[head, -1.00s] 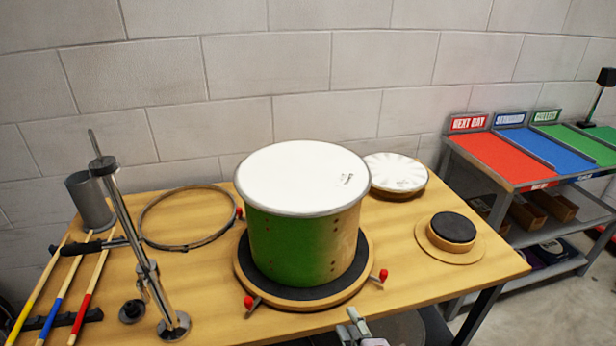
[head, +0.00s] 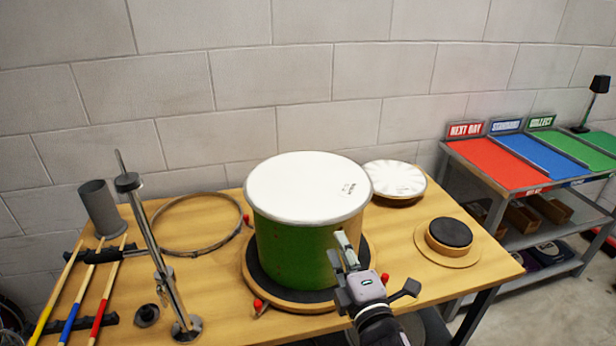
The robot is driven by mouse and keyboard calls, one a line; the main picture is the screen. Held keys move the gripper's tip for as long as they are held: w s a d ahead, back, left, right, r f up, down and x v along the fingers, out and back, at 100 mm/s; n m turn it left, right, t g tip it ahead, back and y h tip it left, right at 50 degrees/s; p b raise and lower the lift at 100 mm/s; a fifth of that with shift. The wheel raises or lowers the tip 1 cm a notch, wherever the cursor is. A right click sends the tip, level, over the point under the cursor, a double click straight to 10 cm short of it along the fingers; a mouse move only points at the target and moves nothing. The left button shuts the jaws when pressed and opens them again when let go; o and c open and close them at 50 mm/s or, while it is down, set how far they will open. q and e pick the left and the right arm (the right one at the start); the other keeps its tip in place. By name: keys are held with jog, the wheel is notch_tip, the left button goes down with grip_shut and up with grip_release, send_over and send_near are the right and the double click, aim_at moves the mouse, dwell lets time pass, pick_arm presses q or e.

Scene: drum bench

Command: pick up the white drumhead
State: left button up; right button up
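A white drumhead (head: 308,187) lies flat on top of the green drum shell (head: 290,255), its rim around the shell's upper edge. The shell stands on a round base (head: 290,297) with a black pad and red-knobbed clamps. A second whitish, ribbed disc (head: 394,180) lies on a round block behind and to the right. My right gripper (head: 340,262) is in front of the drum's right side, below the drumhead rim, with its fingers pointing up toward the shell. It seems to hold nothing; its finger gap is unclear. My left gripper is out of view.
A metal hoop (head: 196,224) lies at the back left of the wooden table (head: 410,275). A metal stand (head: 155,250), a grey cup (head: 101,208) and several coloured sticks (head: 82,290) are at the left. A black-topped round block (head: 449,234) sits at the right.

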aim_at(329, 224)
jog(key=p+x, duration=0.2)
jog(key=x, duration=0.4)
jog(key=shift+w+a+f, duration=0.1)
jog(key=shift+w, duration=0.3)
jog(key=shift+s, duration=0.1)
grip_shut()
dwell(0.3)
